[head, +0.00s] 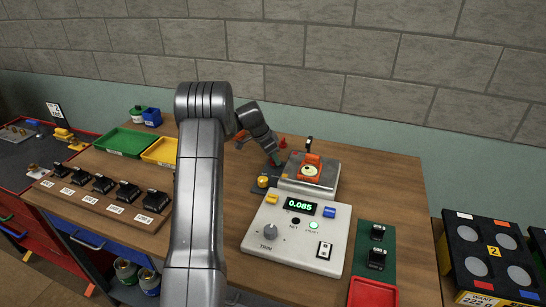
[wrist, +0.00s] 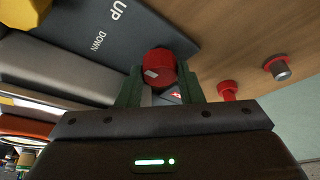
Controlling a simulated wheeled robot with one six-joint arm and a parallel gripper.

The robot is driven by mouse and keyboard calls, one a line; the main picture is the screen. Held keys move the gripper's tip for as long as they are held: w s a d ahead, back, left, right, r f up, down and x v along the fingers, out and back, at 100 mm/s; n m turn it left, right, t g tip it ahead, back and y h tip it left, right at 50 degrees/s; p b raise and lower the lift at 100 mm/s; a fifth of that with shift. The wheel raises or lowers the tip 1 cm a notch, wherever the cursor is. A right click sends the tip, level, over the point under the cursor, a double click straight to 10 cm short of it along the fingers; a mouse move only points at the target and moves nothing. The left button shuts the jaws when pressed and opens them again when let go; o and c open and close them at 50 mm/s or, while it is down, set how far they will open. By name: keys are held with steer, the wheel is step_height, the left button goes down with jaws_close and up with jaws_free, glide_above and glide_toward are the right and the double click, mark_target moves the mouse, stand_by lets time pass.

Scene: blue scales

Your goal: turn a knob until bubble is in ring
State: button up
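A round cream bubble level (head: 310,171) in an orange mount sits on the grey metal plate of the scale (head: 293,184); the ring and bubble are too small to read. My gripper (head: 275,163) reaches down at the plate's back left corner. In the wrist view a red knob (wrist: 158,64) with a pale mark lies between the fingertips of my gripper (wrist: 160,72). The fingers are apart, one on each side of it, very near or touching; I cannot tell if they grip it. A panel beside the knob reads "UP" and "DOWN" (wrist: 108,25).
The scale's white console (head: 300,232) reads 0.085 and has a grey TRIM knob (head: 270,231). Other red knobs (wrist: 228,90) stand near my gripper. A yellow knob (head: 263,181) is at the plate's front left. Weights stand on a rack (head: 100,205) at left; a red tray (head: 372,293) is front right.

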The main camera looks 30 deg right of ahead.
steer(key=shift+f+n+b, duration=0.1)
steer(key=shift+n+b, duration=0.2)
steer(key=shift+b, duration=0.3)
steer(key=shift+n+t+b, duration=0.3)
steer(key=shift+b, duration=0.05)
steer(key=shift+s+n+t+b, duration=0.1)
steer(key=shift+n+t+b, duration=0.4)
steer(key=shift+n+b, duration=0.6)
steer(key=n+t+b, duration=0.1)
steer(key=n, duration=0.2)
steer(key=shift+s, duration=0.1)
steer(key=shift+n+t+y, duration=0.5)
steer(key=shift+n+t, duration=0.1)
steer(key=shift+n, duration=1)
steer(key=o, duration=1)
steer(key=shift+r, duration=0.25)
